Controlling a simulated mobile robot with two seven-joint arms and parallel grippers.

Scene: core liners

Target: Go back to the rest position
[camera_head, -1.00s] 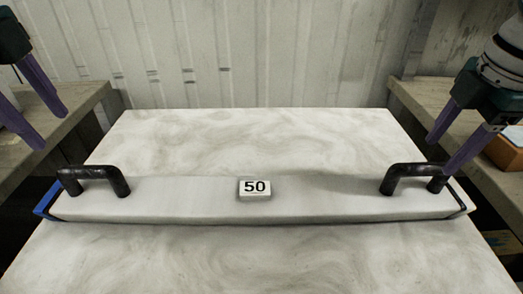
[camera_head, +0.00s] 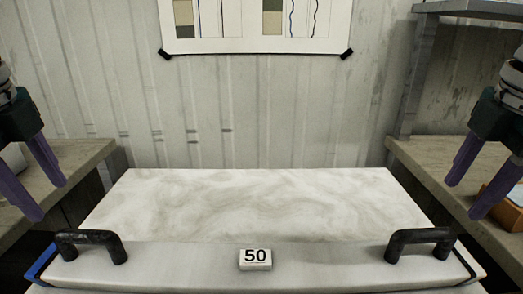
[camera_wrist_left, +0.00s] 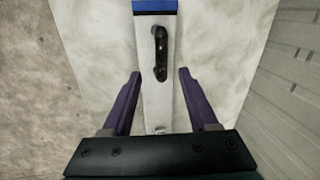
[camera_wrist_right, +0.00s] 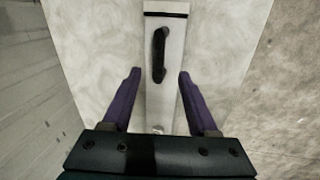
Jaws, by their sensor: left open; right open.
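My left gripper (camera_head: 45,182) is open and empty at the left edge of the head view, above and beside the left black handle. My right gripper (camera_head: 478,186) is open and empty at the right edge. A long pale core liner box (camera_head: 330,263) lies across the white marbled table (camera_head: 260,195). It has a left black handle (camera_head: 92,240), a right black handle (camera_head: 418,240) and a "50" label (camera_head: 255,259). In the left wrist view the left handle (camera_wrist_left: 161,52) shows beyond the fingers. In the right wrist view the right handle (camera_wrist_right: 159,55) shows likewise, apart from the fingers.
Side benches stand at the left (camera_head: 70,165) and right (camera_head: 450,185). An orange-brown box (camera_head: 503,200) sits on the right bench. A corrugated wall (camera_head: 250,110) with a poster (camera_head: 258,28) is behind. The table behind the box is clear.

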